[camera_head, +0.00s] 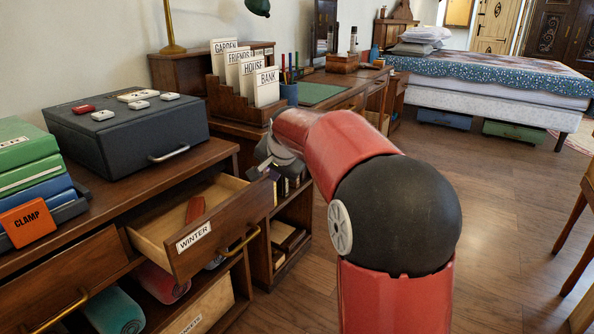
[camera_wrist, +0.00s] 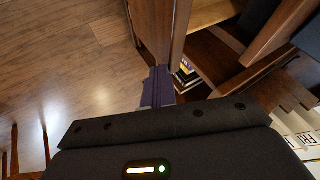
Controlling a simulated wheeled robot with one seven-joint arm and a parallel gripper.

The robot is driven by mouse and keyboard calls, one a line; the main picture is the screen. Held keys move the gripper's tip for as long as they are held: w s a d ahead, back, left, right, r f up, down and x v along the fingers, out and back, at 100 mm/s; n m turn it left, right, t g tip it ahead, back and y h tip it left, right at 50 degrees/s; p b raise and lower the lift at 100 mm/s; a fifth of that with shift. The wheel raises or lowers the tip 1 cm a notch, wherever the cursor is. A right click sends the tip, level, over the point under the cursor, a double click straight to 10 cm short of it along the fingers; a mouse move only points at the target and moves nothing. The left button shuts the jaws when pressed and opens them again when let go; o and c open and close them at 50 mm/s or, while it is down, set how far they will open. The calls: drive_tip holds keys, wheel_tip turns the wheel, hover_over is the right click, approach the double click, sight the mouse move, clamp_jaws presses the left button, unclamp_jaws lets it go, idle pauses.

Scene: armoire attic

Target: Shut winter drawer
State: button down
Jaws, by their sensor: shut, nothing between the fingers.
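The winter drawer (camera_head: 220,228) stands pulled out of the wooden cabinet. Its front bears a white WINTER label (camera_head: 194,236) and a brass handle (camera_head: 242,241). A reddish item (camera_head: 195,208) lies inside it. My gripper (camera_head: 256,173) is shut and empty at the right upper corner of the drawer front; I cannot tell whether it touches. In the wrist view, the shut fingers (camera_wrist: 158,86) point at the end of a wooden board (camera_wrist: 152,30), which seems to be the drawer front.
Another drawer front (camera_head: 65,285) is at the lower left. A desk with a card rack (camera_head: 240,100) stands behind.

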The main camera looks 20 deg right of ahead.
drive_tip(key=w+a+p, duration=0.3)
drive_tip(key=w+a, duration=0.3)
drive_tip(key=w, duration=0.2)
drive_tip(key=shift+w+p, duration=0.2)
drive_tip(key=shift+p, duration=0.15)
